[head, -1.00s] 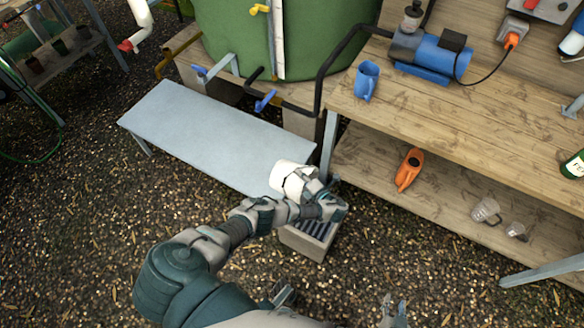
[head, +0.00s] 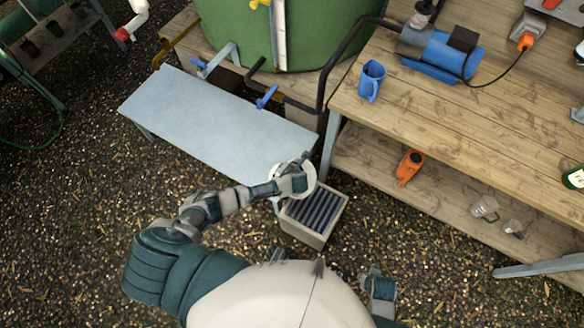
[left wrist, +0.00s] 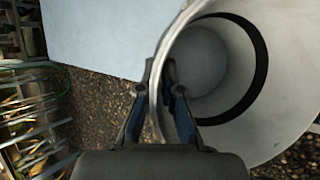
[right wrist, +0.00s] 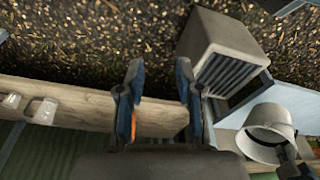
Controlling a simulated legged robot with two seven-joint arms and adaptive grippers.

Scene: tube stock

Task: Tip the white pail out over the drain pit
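The white pail (head: 306,186) is beside the drain pit (head: 318,240), near its far left corner in the head view. The pit is a grey box with a dark slatted top. My left gripper (left wrist: 160,72) is shut on the pail's rim, which passes between its fingers. The left wrist view looks into the pail's mouth (left wrist: 280,140); whether it holds liquid is unclear. In the right wrist view the pail (right wrist: 262,146) appears roughly upright and apart from the pit (right wrist: 215,35). My right gripper (right wrist: 158,95) is open and empty.
A low grey-blue table (head: 200,115) stands left of the pail. A wooden bench (head: 440,110) with a lower shelf stands right of the pit, holding a blue mug (head: 371,82) and a blue pump (head: 440,55). The gravel in front of the pit is clear.

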